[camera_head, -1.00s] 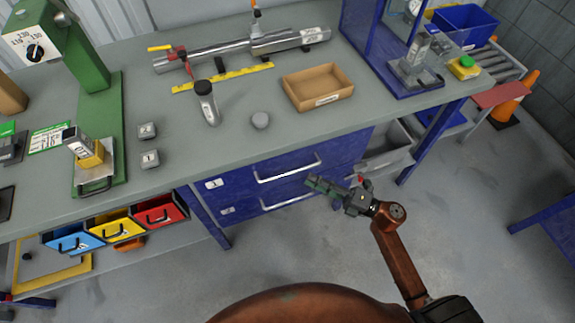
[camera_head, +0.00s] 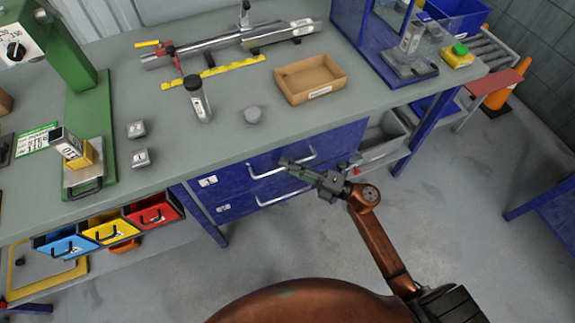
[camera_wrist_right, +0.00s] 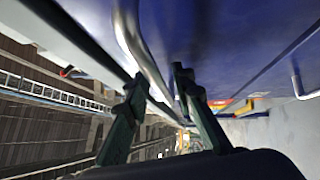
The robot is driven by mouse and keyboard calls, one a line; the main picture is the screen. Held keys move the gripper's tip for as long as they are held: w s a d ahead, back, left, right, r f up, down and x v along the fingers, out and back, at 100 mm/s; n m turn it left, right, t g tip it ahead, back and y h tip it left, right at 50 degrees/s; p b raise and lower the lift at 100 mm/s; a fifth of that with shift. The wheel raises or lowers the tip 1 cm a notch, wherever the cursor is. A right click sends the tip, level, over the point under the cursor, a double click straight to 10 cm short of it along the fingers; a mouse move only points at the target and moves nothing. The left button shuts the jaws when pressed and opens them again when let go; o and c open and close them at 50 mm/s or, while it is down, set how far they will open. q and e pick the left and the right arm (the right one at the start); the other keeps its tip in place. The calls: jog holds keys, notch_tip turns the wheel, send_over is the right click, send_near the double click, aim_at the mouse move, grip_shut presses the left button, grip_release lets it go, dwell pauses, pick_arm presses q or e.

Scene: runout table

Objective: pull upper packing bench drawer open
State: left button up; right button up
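The blue upper drawer (camera_head: 232,177) of the packing bench is closed, flush in its cabinet, with a silver bar handle (camera_head: 266,172) across its front. My right gripper (camera_head: 287,164) reaches in from the right, its fingertips at the handle's right part. In the right wrist view the two dark fingers (camera_wrist_right: 160,76) stand apart, and the handle bar (camera_wrist_right: 133,38) runs toward the gap between them. I cannot tell whether they touch it. The lower drawer (camera_head: 226,207) is also closed. My left gripper is out of view.
Colored bins (camera_head: 105,228) hang to the left. The floor (camera_head: 440,205) to the right of the drawers is open.

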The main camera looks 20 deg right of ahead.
grip_shut()
dwell(0.5)
